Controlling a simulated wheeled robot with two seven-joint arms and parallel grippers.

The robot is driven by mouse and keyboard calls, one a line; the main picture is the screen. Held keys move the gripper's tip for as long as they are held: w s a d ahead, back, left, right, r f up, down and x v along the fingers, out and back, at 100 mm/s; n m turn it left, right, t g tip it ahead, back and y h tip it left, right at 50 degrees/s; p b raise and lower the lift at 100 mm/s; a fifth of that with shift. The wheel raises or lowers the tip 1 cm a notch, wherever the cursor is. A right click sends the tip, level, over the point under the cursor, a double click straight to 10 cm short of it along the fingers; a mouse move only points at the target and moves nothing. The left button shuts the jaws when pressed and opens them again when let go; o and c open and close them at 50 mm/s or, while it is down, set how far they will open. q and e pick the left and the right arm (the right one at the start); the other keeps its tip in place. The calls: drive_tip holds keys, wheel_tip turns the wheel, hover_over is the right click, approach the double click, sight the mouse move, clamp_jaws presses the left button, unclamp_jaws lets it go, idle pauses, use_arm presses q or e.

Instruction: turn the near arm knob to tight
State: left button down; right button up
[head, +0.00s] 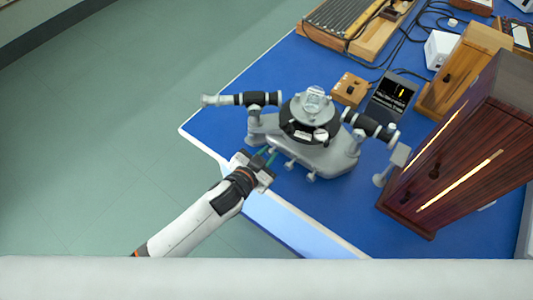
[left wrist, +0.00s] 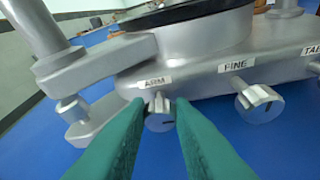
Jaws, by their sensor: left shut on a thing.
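The grey spectrometer (head: 325,155) stands on the blue bench mat near its front left corner. In the left wrist view, the near arm knob (left wrist: 160,121) is a small silver knob under the ARM label (left wrist: 155,83) on the base's side. My left gripper (head: 266,155) reaches in from the front left. Its green fingers (left wrist: 160,104) are shut on the arm knob, one on each side. A dark mark shows on the knob's face. In the head view the fingers hide most of this knob. My right gripper is not in view.
The FINE knob (left wrist: 259,102) sits close to the right of the arm knob. A tall dark wooden lamp housing (head: 460,150) stands right of the spectrometer. Open floor (head: 90,150) lies to the left.

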use_arm(q)
drive_tip(key=c, duration=1.3)
unclamp_jaws()
drive_tip(key=shift+o, duration=0.2)
drive_tip(key=v, duration=1.2)
drive_tip(key=shift+b, duration=0.35)
drive_tip(key=shift+f, duration=0.1)
